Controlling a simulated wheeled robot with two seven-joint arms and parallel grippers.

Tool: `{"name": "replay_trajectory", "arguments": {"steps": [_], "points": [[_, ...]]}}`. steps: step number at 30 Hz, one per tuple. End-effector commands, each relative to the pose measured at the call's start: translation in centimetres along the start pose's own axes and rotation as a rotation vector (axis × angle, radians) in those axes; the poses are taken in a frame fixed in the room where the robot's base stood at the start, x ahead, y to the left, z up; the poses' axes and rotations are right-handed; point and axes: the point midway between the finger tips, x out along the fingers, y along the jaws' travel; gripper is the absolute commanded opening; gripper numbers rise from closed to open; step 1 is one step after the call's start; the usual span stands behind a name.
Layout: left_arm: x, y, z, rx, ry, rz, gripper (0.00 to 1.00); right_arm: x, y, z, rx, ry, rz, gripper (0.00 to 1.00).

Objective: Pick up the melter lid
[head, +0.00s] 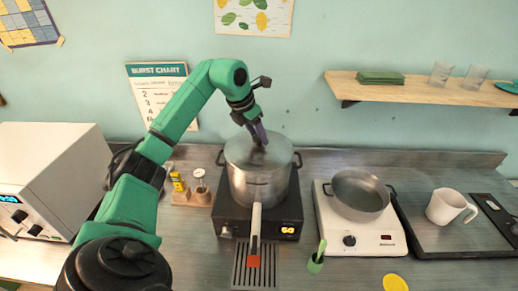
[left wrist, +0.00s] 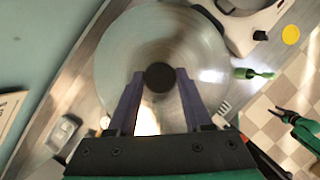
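The melter lid (head: 243,151) is a round, pale metallic disc lying on the steel melter pot (head: 262,190). In the left wrist view the lid (left wrist: 115,62) fills the middle, with a dark round knob (left wrist: 159,78) at its centre. My left gripper (head: 259,141) points down at the lid from above. In the left wrist view its two fingers (left wrist: 159,82) stand apart, one on each side of the knob, with what looks like a narrow gap. My right gripper (left wrist: 281,114) shows at the right of the left wrist view, over the floor, fingers apart and empty.
The pot sits on a black heater (head: 229,221) with a lit display. A white hotplate (head: 377,240) with an open pan (head: 360,197) stands to the right, then a white mug (head: 444,207). A shelf (head: 430,91) is on the wall.

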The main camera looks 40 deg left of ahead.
Motion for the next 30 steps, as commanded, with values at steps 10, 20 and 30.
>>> {"name": "replay_trajectory", "arguments": {"steps": [10, 20, 30], "points": [[-0.1, 0.0, 0.1, 0.000, -0.002, 0.000, 0.00, -0.1, 0.5, 0.3, -0.004, -0.005, 0.006, 0.50], [-3.8, 0.0, 1.7, 0.000, -0.010, 0.000, 0.00, 0.2, 0.5, 0.4, -0.004, -0.006, 0.007, 0.50], [-13.5, -0.1, 5.6, 0.000, -0.006, -0.001, 0.00, -0.8, 0.5, 0.3, -0.003, -0.006, 0.007, 0.50]]}}
